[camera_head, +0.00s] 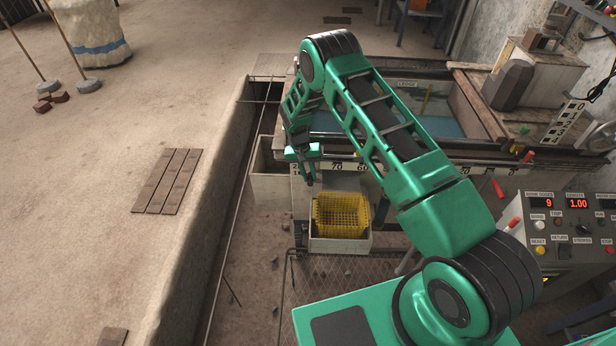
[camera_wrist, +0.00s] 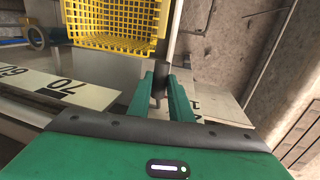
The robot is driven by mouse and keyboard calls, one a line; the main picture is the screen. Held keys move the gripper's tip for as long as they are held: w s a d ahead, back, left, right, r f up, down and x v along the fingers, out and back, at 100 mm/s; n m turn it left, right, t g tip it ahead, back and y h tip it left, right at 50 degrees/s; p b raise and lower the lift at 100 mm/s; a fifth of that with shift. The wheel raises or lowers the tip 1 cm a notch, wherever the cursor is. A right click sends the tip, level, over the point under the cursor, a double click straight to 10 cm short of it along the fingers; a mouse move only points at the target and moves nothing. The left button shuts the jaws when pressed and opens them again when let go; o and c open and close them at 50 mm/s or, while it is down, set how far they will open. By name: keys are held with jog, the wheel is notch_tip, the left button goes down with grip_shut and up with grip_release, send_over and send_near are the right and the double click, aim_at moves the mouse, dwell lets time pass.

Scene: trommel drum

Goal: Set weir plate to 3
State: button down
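My gripper (camera_head: 308,170) reaches down at the front left corner of the water trough (camera_head: 420,124), beside a white strip (camera_head: 345,167) marked 70 and 60. In the wrist view its two green fingers (camera_wrist: 161,88) stand on either side of a small dark handle or stem. A pale rod (camera_wrist: 175,35) runs upward just past the fingertips. A pale scale plate (camera_wrist: 222,107) with a partly visible figure lies right of the fingers. In the head view small figures show left of the gripper. The weir plate itself is not clearly identifiable, and its setting cannot be read.
A yellow mesh basket (camera_head: 342,214) sits in a pale box below the trough front, and shows in the wrist view (camera_wrist: 115,20). A control panel (camera_head: 566,228) stands at the right. A low wall edge (camera_head: 215,215) runs along the left; open floor lies beyond it.

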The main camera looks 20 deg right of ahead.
notch_tip(320, 180, up, 8)
jog(key=shift+w+a+r, duration=0.1)
dwell(0.4)
jog(key=c, duration=1.6)
grip_release()
jog(key=shift+r, duration=0.15)
jog(key=shift+w+a+r, duration=0.1)
jog(key=shift+a+r, duration=0.15)
jog(key=shift+r, duration=1)
jog(key=shift+w+a+r, duration=0.1)
jog(key=shift+a+r, duration=0.15)
jog(key=shift+r, duration=1)
jog(key=shift+w+a+r, duration=0.1)
jog(key=shift+a+r, duration=0.15)
jog(key=shift+r, duration=1)
